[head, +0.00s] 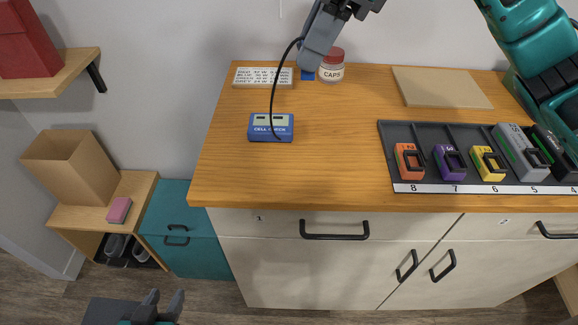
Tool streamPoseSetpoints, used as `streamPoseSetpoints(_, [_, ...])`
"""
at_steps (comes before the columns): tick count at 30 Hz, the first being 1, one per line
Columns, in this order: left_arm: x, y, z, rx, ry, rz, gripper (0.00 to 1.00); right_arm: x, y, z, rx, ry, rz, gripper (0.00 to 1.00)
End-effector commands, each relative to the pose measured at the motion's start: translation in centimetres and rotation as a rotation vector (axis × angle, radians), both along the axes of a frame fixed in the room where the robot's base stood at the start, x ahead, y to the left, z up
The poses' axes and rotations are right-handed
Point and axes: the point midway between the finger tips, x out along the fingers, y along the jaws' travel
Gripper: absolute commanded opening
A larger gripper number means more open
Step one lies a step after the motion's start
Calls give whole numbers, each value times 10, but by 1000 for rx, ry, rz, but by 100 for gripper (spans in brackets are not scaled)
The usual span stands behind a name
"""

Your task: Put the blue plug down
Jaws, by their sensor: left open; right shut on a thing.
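My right gripper (318,62) reaches in from the top right, over the back of the wooden counter (340,150). It is shut on the blue plug (307,75), of which only a small blue patch shows below the grey fingers. I cannot tell whether the plug touches the counter. A black cable arches from the gripper down to the blue cell checker (271,128), which lies on the counter at the left. My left gripper (164,298) is open and empty at the bottom left, low in front of the cabinets.
A labelled board (263,78) and a CAPS jar (332,67) stand close to the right gripper. A dark tray (400,132) with several coloured battery packs lies at right, with a tan board (440,87) behind. The middle counter is clear.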

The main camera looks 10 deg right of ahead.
Motion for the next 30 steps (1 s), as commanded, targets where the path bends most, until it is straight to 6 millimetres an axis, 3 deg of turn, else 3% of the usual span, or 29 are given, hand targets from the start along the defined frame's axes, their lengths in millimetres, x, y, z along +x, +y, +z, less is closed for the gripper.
streamPoseSetpoints(15, [0,-1,-9,-1,-1,-1,43,-1,-1,-127,-2,5,0,2])
streamPoseSetpoints(18, [0,-1,-10,-1,-1,-1,43,-1,-1,-144,-2,4,-1,2])
streamPoseSetpoints(26, [2,-1,-10,-1,-4,-1,43,-1,-1,-163,-1,3,0,2])
streamPoseSetpoints(30, [2,-1,-11,-1,-5,-1,43,-1,-1,-185,-2,5,-1,2])
